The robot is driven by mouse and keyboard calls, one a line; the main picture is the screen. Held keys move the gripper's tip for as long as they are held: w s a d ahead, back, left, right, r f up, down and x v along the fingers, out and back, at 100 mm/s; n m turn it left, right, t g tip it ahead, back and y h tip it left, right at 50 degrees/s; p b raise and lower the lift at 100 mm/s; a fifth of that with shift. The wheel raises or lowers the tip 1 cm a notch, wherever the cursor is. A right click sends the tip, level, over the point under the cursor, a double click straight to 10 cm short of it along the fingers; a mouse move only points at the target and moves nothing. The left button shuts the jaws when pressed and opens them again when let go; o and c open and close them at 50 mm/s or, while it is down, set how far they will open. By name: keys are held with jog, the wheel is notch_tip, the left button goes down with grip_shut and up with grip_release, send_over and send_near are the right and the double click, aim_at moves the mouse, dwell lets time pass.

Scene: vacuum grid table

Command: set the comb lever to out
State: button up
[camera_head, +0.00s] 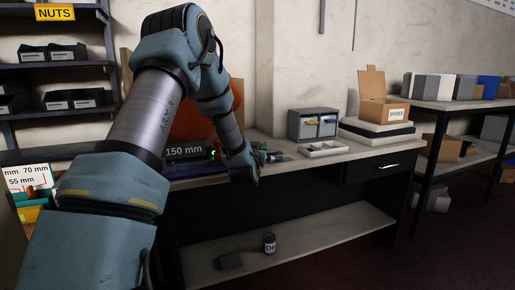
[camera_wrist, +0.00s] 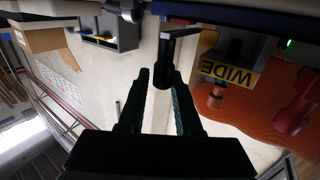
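In the wrist view my gripper (camera_wrist: 160,82) is open, with its two dark fingers apart. A lever with a pale bar and a dark round grip (camera_wrist: 163,62) stands at the fingertips, its grip in the gap between them. It looks like the comb lever. I cannot tell whether the fingers touch it. No out mark is readable. Beside it is a dark block with a yellow WIDE label (camera_wrist: 229,72). In the head view my gripper (camera_head: 256,164) is small, at the table's front edge beside the 150 mm display (camera_head: 185,150); the lever is not clear there.
An orange panel (camera_wrist: 262,122) with red and brown knobs lies right in the wrist view. A can (camera_head: 269,243) stands on the lower shelf.

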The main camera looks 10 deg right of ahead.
jog(key=o, duration=0.3)
jog(key=shift+o, duration=0.2)
jog(key=v, duration=1)
jog(key=shift+s+b, duration=0.35)
jog(key=shift+b, duration=0.05)
jog(key=shift+a, duration=0.2)
jog(key=s+a+f+n+g+y, duration=0.1)
jog(key=s+a+f+g+y, duration=0.1)
jog(key=s+a+f+g, duration=0.3)
jog(key=a+f+g+y, duration=0.1)
jog(key=a+g+y, duration=0.15)
jog(key=a, duration=0.55)
jog(key=s+a+f+n+g+y, duration=0.1)
jog(key=s+a+g, duration=0.2)
jog(key=s+a, duration=0.4)
jog(key=s+a+f+n+g+y, duration=0.15)
jog(key=s+a+g, duration=0.25)
jog(key=s, duration=0.5)
notch_tip(320, 180, up, 21)
jog(key=s+p, duration=0.1)
jog(key=p, duration=1.9)
jog(key=shift+a+r+p, duration=0.2)
jog(key=shift+a+p, duration=0.1)
jog(key=shift+a, duration=0.1)
